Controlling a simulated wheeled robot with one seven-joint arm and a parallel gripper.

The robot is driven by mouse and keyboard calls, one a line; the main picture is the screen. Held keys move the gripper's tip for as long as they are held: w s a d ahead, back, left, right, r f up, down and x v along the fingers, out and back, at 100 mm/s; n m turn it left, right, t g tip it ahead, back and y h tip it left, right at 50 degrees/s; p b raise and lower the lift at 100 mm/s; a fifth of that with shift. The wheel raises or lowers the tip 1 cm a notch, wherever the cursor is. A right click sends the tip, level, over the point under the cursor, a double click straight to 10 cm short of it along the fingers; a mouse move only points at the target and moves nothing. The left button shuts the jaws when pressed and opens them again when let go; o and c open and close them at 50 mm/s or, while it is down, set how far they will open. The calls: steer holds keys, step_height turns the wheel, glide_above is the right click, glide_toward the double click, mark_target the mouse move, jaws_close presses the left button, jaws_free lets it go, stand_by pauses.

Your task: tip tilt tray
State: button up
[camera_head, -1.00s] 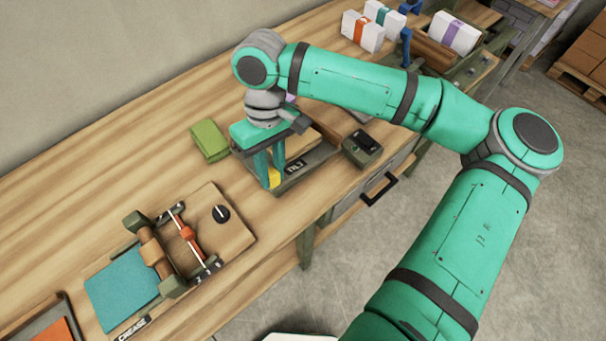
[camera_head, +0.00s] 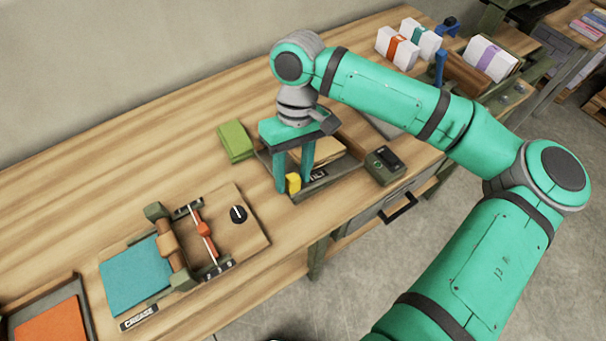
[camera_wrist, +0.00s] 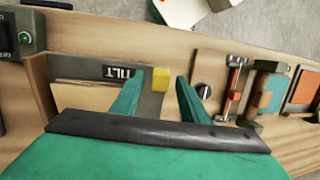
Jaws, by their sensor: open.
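The tilt tray (camera_head: 335,184) is a dark, shallow tray with a TILT label, holding a tan stack (camera_head: 325,147). In the wrist view its front wall (camera_wrist: 85,69) shows left of my fingers. A yellow tab (camera_head: 293,183) sits at its front left corner; it also shows in the wrist view (camera_wrist: 160,79). My gripper (camera_head: 294,187) points down and is open, its two green fingers on either side of the tab with gaps visible. In the wrist view my gripper (camera_wrist: 160,76) partly hides the tray. I cannot tell whether the tray is tilted.
A dark box with a display (camera_head: 384,165) stands right of the tray. A green block (camera_head: 235,141) lies behind left. The crease board (camera_head: 233,243) is at front left, an orange sheet tray (camera_head: 49,321) beyond it. Wrapped bundles (camera_head: 396,47) stand at back right.

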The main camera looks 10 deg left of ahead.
steer(key=v, duration=1)
steer(key=shift+w+d+r, duration=0.15)
steer(key=shift+d+r, duration=0.05)
steer(key=shift+d, duration=0.05)
